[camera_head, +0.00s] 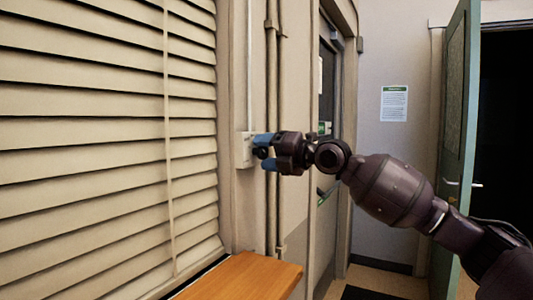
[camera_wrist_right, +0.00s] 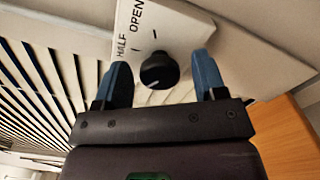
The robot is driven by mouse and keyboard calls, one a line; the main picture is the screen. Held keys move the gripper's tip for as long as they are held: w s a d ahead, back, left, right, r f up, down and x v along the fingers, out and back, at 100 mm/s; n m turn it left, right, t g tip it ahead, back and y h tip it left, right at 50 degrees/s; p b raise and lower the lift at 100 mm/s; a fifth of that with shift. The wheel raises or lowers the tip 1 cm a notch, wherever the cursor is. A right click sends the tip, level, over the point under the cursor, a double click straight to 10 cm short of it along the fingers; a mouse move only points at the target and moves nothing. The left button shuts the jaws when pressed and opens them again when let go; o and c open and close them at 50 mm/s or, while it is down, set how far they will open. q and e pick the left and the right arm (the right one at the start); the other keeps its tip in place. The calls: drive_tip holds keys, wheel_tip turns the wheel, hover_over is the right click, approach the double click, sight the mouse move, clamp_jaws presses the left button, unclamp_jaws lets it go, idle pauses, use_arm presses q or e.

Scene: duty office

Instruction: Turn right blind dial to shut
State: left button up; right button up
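The blind dial is a round black knob (camera_wrist_right: 159,70) on a white plate (camera_wrist_right: 183,27), which reads HALF and OPEN. A pale line on the knob points to the lower left in the wrist view; any SHUT label is hidden or out of frame. In the head view the plate (camera_head: 244,150) is on the wall beside the blinds. My right gripper (camera_head: 264,152) is at the plate; its blue fingers are open on either side of the knob, with gaps visible in the wrist view (camera_wrist_right: 160,64). My left gripper is not in view.
Slatted blinds (camera_head: 90,130) fill the left, their slats tilted with gaps between them. A wooden ledge (camera_head: 245,277) lies below the plate. Vertical pipes (camera_head: 272,200) run just right of it. A dark door (camera_head: 327,120) and an open green door (camera_head: 455,130) are farther right.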

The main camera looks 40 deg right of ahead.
drive_tip(key=shift+s, duration=0.15)
drive_tip(key=shift+s+d+r+p, duration=0.1)
drive_tip(key=shift+s+d+p, duration=0.2)
drive_tip(key=shift+s, duration=0.25)
drive_tip(key=p+v, duration=0.2)
drive_tip(key=v, duration=0.7)
drive_tip(key=shift+p, duration=0.3)
drive_tip(key=shift+s, duration=0.15)
